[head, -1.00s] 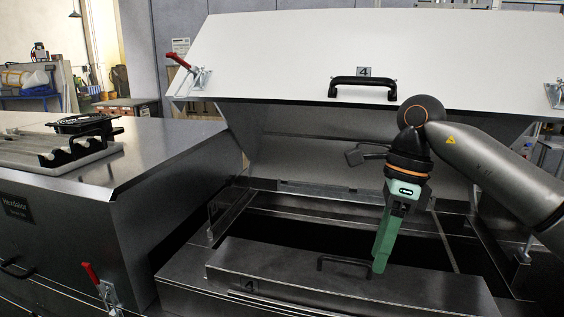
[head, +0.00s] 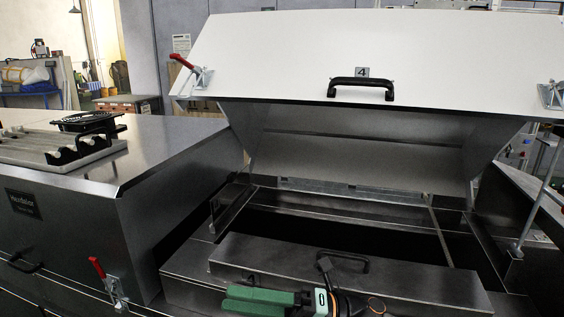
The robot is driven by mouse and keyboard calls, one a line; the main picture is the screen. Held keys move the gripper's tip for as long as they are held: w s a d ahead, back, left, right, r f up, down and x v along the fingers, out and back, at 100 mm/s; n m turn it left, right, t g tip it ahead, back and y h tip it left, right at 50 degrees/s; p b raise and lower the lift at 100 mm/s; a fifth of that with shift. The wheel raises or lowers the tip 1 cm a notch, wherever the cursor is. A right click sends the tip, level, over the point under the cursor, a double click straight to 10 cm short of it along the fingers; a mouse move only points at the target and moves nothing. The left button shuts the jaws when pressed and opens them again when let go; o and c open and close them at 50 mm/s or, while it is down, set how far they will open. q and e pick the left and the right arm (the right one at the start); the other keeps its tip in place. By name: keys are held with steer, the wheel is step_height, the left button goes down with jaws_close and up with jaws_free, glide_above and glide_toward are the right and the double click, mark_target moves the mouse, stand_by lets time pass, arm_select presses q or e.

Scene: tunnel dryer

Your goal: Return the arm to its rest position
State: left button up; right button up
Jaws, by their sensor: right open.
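My right gripper (head: 240,300) shows at the bottom centre of the head view, with green fingers pointing left. It is open and holds nothing that I can see. It is in front of the metal cover panel (head: 420,288), whose black handle (head: 340,262) shows just above my wrist. Most of my right arm is below the picture edge. My left gripper is not in view.
The white lid (head: 280,60) with a black handle (head: 360,86) and label 4 stands raised over the dark opening (head: 380,232). A closed metal housing (head: 160,160) at left bears a tray (head: 85,158) with black fittings. Red-handled clamps (head: 100,272) stick out.

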steer(key=w+d+f+m+t+h, duration=0.2)
steer(key=d+f+m+t+h, duration=0.55)
steer(key=m, duration=0.65)
steer(key=w+d+f+m+t+h, duration=0.2)
steer(key=d+f+m+t+h, duration=0.2)
steer(key=f+m+t, duration=0.8)
steer(key=s+d+f+m+g+h, duration=0.3)
steer(key=s+d+f+m+g, duration=0.1)
steer(key=s+f, duration=0.4)
steer(key=s+d+f+m+g+h+p, duration=0.1)
steer(key=s+d+f+m+g+h, duration=0.3)
steer(key=s+d+f+m, duration=0.3)
steer(key=s+f+m, duration=0.1)
steer(key=s+f, duration=0.1)
steer(key=s, duration=0.1)
steer(key=shift+s+f+g+p, duration=0.15)
steer(key=shift+s+g+p, duration=0.15)
steer(key=shift+s+g, duration=0.05)
